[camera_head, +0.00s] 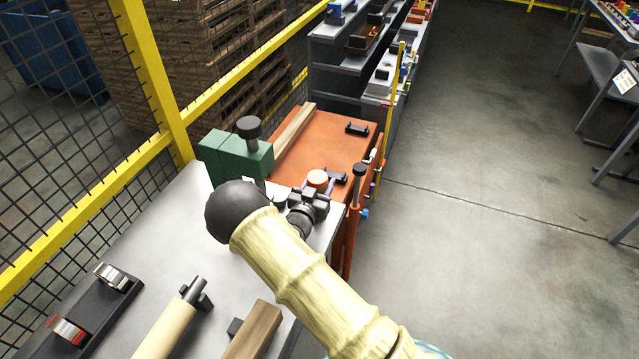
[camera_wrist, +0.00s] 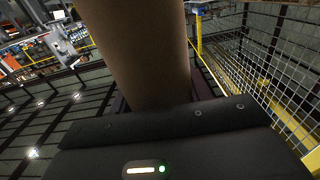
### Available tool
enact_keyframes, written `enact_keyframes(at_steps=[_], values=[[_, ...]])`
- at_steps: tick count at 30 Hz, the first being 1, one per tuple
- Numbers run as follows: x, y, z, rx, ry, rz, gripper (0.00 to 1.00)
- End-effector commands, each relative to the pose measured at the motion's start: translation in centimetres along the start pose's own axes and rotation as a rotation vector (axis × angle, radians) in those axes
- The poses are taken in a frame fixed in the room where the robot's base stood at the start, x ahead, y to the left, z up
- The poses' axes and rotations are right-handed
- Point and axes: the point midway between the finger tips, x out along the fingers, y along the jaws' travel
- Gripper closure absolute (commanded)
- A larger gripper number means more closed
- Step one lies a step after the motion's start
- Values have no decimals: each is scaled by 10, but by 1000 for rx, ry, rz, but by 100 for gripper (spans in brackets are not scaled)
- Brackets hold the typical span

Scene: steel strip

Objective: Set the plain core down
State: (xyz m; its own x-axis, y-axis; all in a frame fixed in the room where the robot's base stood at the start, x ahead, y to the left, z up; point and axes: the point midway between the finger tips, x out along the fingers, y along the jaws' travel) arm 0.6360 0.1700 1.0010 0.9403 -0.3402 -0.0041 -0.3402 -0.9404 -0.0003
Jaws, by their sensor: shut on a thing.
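The plain core (camera_head: 318,178) shows in the head view as a small orange-brown round end, over the near part of the orange-topped bench (camera_head: 345,147). My gripper (camera_head: 320,184) has purple fingers beside it and is shut on it. In the wrist view the core (camera_wrist: 135,50) is a wide plain brown cylinder rising from between the fingers of my gripper (camera_wrist: 155,103). The cylinder hides most of the fingers. I cannot tell whether the core touches the bench.
A green block with a black knob (camera_head: 237,155) stands left of the gripper. A wooden strip (camera_head: 295,127) and a black holder (camera_head: 357,129) lie on the bench. The grey table (camera_head: 130,240) bears a cream roll (camera_head: 165,325). Yellow-framed mesh fencing (camera_head: 150,80) runs left; open floor (camera_head: 480,200) lies right.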

Motion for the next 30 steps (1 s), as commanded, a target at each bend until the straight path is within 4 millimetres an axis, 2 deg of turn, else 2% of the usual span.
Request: enact_keyframes(at_steps=[4,5,8,20,30], values=[[0,0,3,0,1,0,76],[0,0,2,0,1,0,46],[0,0,2,0,1,0,26],[-6,0,3,0,0,-1,26],[-56,-1,5,0,-1,-2,26]])
